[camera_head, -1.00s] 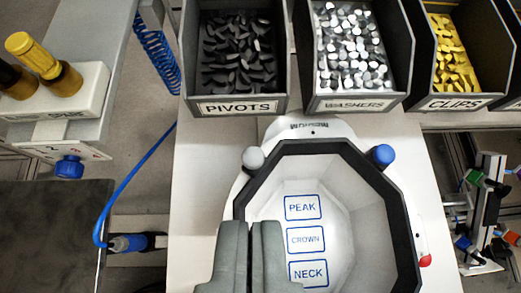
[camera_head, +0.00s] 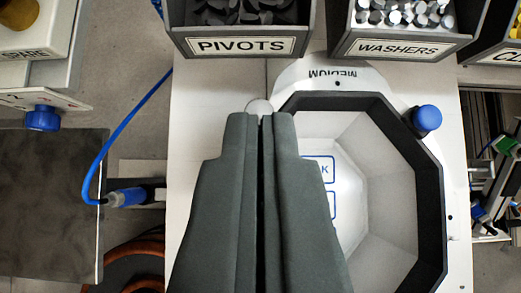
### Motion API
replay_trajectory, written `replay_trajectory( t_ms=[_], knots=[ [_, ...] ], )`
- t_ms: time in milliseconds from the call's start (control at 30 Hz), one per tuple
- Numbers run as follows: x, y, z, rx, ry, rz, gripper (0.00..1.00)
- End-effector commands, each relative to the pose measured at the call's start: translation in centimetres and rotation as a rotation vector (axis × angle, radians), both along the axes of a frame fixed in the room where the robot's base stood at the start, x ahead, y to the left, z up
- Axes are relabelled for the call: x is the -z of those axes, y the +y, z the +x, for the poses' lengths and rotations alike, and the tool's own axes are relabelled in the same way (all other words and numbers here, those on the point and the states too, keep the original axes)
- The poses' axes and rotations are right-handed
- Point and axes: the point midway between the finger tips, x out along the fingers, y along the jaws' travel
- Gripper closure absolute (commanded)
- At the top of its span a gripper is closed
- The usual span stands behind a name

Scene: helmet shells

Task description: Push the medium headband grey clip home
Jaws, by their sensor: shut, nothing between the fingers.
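The medium headband (camera_head: 410,130) is a black octagonal band around a white shell; the word MEDIUM shows at its back edge. The grey clip (camera_head: 260,106) is a small round grey-white knob at the band's upper left, and only its top shows. My gripper (camera_head: 260,117) is shut and empty, its fingertips at or just in front of the clip in the picture. I cannot tell whether they touch it. The fingers hide the left part of the band. The blue clip (camera_head: 427,119) stands at the band's upper right.
A PIVOTS bin (camera_head: 240,45) and a WASHERS bin (camera_head: 402,47) stand behind the shell, with a third bin partly seen at the right. A blue hose (camera_head: 127,128) runs at the left, beside a dark panel (camera_head: 50,205). The white bench is bare left of my gripper.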

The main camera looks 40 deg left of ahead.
Motion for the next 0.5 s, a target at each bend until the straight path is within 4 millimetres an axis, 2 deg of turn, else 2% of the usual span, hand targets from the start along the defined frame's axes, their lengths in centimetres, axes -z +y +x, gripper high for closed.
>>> replay_trajectory(
  t_ms=[233, 500],
  knots=[
    [3.1, 1.9, 2.5, -0.002, 0.001, 0.000, 1.00],
    [6.4, 1.8, 2.5, 0.001, 0.001, 0.000, 1.00]
  ],
)
